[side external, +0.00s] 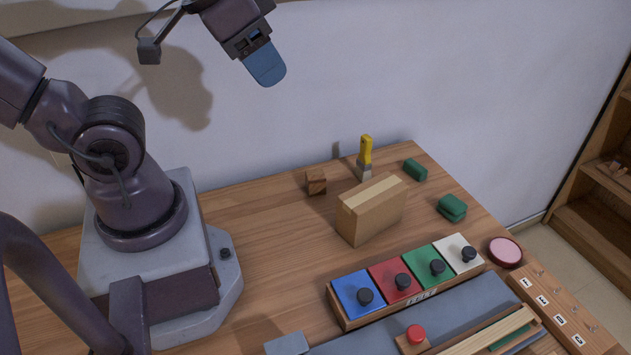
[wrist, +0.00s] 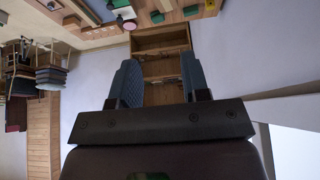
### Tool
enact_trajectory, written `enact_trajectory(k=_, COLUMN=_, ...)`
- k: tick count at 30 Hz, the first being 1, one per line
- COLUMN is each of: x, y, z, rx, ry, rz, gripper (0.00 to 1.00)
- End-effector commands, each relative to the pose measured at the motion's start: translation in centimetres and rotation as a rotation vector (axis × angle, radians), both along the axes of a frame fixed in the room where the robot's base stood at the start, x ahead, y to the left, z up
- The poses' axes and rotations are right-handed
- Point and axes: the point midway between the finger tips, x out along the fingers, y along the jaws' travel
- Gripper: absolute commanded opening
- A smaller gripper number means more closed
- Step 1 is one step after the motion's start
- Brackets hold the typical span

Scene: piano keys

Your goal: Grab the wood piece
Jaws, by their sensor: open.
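A small brown wood block (side external: 316,181) sits on the table near the wall, left of a yellow-handled brush. A larger light-brown wooden box-shaped block (side external: 371,209) stands in front of them. I cannot tell which of the two is the wood piece. My gripper (side external: 266,66) is high above the table, up and to the left of both blocks, well apart from them. In the wrist view my gripper (wrist: 160,82) shows two blue-grey fingers spread apart with nothing between them. Neither block can be made out surely in the wrist view.
The yellow brush (side external: 365,158) stands upright. Green blocks (side external: 452,207) and a pink disc (side external: 504,251) lie to the right. A row of coloured keys with black knobs (side external: 402,281) fills the front. The table left of the small block is clear. A wooden shelf (wrist: 160,42) stands beyond.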

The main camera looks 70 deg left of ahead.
Motion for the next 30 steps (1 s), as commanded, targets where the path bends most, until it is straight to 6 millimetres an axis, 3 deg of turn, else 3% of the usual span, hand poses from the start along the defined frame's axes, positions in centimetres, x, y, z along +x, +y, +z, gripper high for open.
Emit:
enact_trajectory(k=2, x=0.0, y=0.0, z=0.0, rx=0.000, ry=0.000, rz=0.000, gripper=0.47)
enact_trajectory(k=5, x=0.0, y=0.0, z=0.0, rx=0.000, ry=0.000, rz=0.000, gripper=0.70)
enact_trajectory(k=6, x=0.0, y=0.0, z=0.0, rx=0.000, ry=0.000, rz=0.000, gripper=0.72)
enact_trajectory(k=16, x=0.2, y=0.7, z=-0.6, rx=-0.001, ry=0.032, rz=0.034, gripper=0.72)
enact_trajectory(k=23, x=0.9, y=3.1, z=-6.3, rx=-0.103, ry=0.316, rz=0.211, gripper=0.72)
enact_trajectory(k=30, x=0.5, y=2.8, z=-12.9, rx=-0.483, ry=0.674, rz=0.537, gripper=0.72)
